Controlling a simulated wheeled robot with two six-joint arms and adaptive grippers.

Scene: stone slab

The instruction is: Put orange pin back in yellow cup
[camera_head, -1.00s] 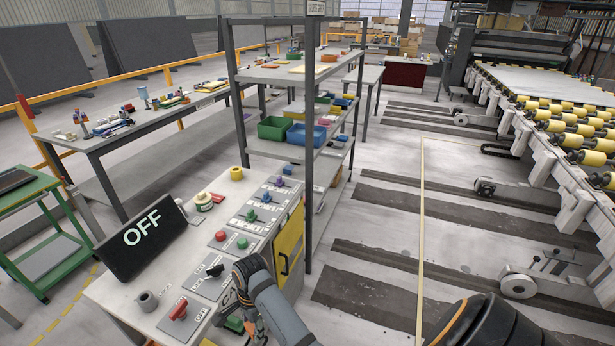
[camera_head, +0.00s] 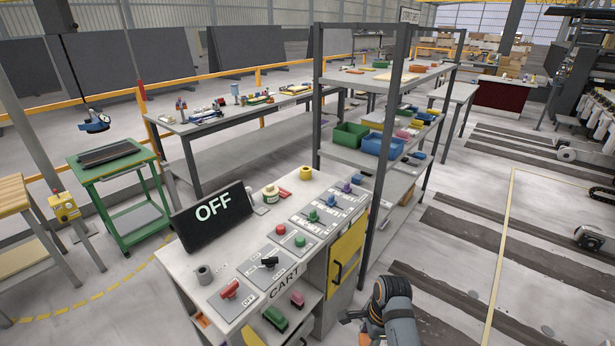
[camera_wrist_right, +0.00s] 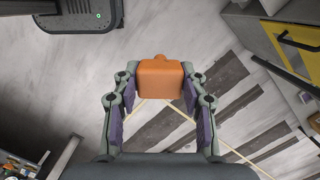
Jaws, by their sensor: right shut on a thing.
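In the right wrist view, my right gripper (camera_wrist_right: 160,90) is shut on an orange block-like piece (camera_wrist_right: 160,78) with a small knob at its far end, which fits the orange pin. It is held above the floor. In the head view, a small yellow round thing (camera_head: 306,173), a cup or a roll, stands at the back of the control cart (camera_head: 237,258). Part of one of my arms shows at the bottom, right of the cart; I cannot tell which arm. No left gripper can be made out.
The cart carries an OFF screen (camera_head: 213,208), a grey ring (camera_head: 204,274), a red switch (camera_head: 229,290) and several buttons. A grey shelf rack (camera_head: 385,150) with a green bin (camera_head: 350,135) and a blue bin (camera_head: 383,146) stands behind it.

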